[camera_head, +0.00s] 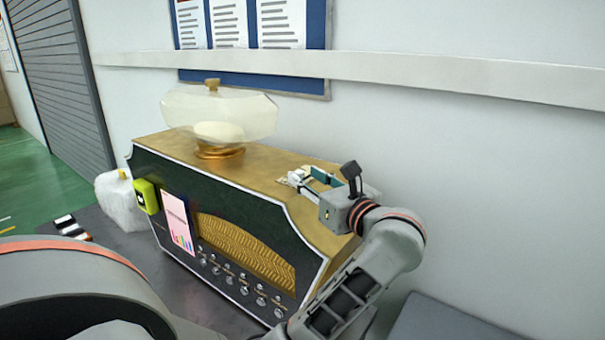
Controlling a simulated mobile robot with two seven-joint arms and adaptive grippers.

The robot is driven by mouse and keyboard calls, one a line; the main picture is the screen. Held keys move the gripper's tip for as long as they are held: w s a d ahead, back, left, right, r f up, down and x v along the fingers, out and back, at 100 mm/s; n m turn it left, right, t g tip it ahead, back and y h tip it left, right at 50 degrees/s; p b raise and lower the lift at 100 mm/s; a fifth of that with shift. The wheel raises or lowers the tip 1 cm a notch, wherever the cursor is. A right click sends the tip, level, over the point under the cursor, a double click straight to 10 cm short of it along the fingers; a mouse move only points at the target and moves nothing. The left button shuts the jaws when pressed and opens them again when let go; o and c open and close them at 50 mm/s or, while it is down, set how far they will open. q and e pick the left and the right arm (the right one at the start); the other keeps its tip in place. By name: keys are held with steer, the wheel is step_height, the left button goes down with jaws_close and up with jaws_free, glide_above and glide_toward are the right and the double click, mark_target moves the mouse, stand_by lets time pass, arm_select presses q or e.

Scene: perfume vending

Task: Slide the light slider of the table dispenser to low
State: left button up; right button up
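The table dispenser (228,185) is a long box with a gold top and a dark front. Its front has a row of small knobs (230,279) with tiny labels, a gold patterned panel (245,250) and a pink card (179,224). My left gripper (297,179) is low over the right part of the gold top, pointing left, its fingertips at or just above a small pale plate (309,172). The light slider cannot be made out; the fingers may cover it. Whether the fingers are apart or closed is too small to tell. My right gripper is not in view.
A clear faceted glass bottle (219,115) with a gold foot stands on the dispenser's left part. A yellow-green device (147,196) is on the front's left end. The wall is close behind.

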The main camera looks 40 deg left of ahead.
mark_target(311, 181)
arm_select(q)
steer(key=shift+x, duration=1.1)
jaws_close()
steer(key=shift+w+a+f+b, duration=0.15)
steer(key=shift+w+b, duration=0.4)
steer(key=shift+w, duration=1.05)
steer(key=shift+s, duration=0.1)
jaws_free()
